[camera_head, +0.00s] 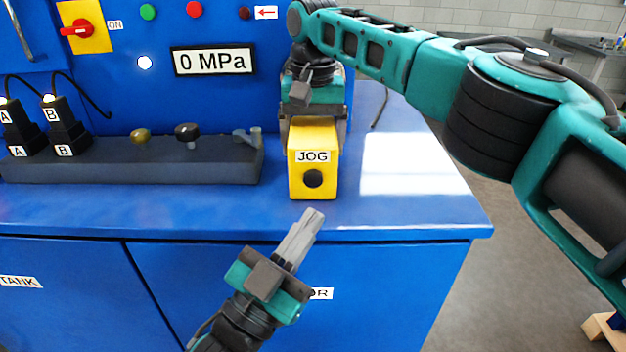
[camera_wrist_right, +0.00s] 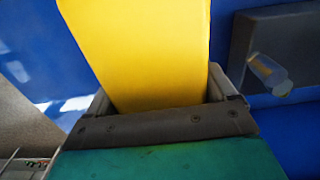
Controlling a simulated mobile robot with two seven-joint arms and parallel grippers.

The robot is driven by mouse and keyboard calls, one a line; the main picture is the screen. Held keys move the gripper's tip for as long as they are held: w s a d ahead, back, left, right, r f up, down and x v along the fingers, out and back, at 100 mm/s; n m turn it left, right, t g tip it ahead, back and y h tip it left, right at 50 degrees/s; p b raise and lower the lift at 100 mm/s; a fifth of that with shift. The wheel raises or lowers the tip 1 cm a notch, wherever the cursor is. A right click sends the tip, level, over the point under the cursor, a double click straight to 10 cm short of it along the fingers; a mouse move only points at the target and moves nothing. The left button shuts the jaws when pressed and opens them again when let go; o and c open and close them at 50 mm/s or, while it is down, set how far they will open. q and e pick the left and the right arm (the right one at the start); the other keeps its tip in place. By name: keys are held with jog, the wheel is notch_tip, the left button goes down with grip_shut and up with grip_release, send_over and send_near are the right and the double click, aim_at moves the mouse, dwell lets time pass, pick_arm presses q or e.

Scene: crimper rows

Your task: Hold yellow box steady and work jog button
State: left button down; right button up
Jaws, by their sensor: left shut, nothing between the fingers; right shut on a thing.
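The yellow box (camera_head: 299,184) stands on the blue bench top near its front edge. Its front face carries a JOG label and a round black jog button (camera_head: 313,179). My right gripper (camera_head: 313,122) reaches over from behind and is shut on the box's rear part. In the right wrist view the yellow box (camera_wrist_right: 140,50) fills the space between the fingers of the right gripper (camera_wrist_right: 158,105). My left gripper (camera_head: 312,216) is shut and empty, in front of and below the box. Its fingertips point up toward the button and look a short way apart from it.
A dark block (camera_head: 190,163) with knobs and a lever lies left of the box. Plugs marked A and B (camera_head: 60,125) stand at the far left. The panel display (camera_head: 213,61) reads 0 MPa. The bench top (camera_head: 420,205) is clear right of the box.

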dwell(0.4)
jog(key=o, duration=1)
jog(key=shift+r, duration=0.1)
